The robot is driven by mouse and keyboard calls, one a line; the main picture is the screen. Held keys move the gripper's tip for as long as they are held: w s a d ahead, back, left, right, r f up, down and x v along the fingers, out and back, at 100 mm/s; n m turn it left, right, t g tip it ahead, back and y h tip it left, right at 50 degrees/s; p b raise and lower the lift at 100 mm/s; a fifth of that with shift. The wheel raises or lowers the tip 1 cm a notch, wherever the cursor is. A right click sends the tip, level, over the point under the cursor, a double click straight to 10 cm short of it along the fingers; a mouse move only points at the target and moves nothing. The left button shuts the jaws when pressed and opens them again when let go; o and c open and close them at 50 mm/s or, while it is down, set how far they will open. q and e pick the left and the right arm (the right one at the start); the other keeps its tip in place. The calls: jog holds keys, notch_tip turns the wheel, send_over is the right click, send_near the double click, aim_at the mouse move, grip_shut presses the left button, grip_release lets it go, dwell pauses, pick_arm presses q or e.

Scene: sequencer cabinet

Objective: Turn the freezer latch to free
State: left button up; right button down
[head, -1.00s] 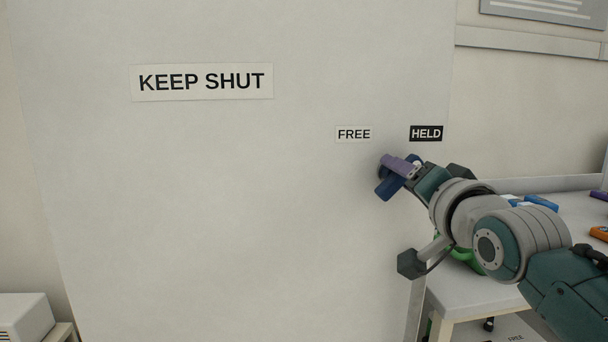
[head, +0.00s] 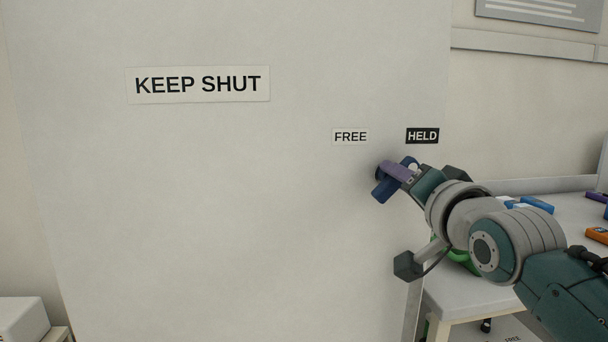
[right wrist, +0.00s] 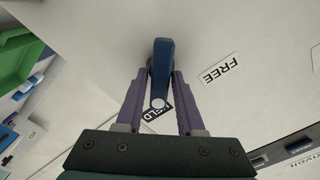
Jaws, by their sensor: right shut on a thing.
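The freezer latch is a blue handle (head: 383,190) with a white-marked tip, on the pale freezer door (head: 230,220). In the head view it slants, its white tip up and right toward the black HELD label (head: 422,136). The white FREE label (head: 350,137) is up and left of it. My right gripper (head: 397,171) has its purple fingers shut on the latch and hides part of it. In the right wrist view, the latch (right wrist: 162,55) lies between the fingers, its white tip over the HELD label (right wrist: 156,110). My left gripper is not in view.
A KEEP SHUT sign (head: 198,84) is on the door at upper left. A white table (head: 465,291) with blue, orange and green items stands to the right of the door. A white box (head: 20,318) is at lower left.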

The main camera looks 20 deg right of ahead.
jog(key=shift+r, duration=0.1)
jog(key=shift+n+p, duration=0.35)
jog(key=shift+n, duration=0.05)
jog(key=n+p, duration=0.1)
jog(key=n, duration=0.2)
jog(key=shift+a+r+p, duration=0.1)
jog(key=shift+p, duration=0.25)
jog(key=n+p, duration=0.1)
jog(key=n, duration=0.3)
jog(key=shift+a+n, duration=0.1)
jog(key=shift+n, duration=0.2)
jog(key=n+p, duration=0.1)
jog(key=n, duration=0.3)
jog(key=shift+w+a+n, duration=0.1)
jog(key=shift+n, duration=0.2)
jog(key=n, duration=0.4)
jog(key=shift+a+f+n, duration=0.1)
jog(key=shift+f+n, duration=0.1)
jog(key=shift+n, duration=0.4)
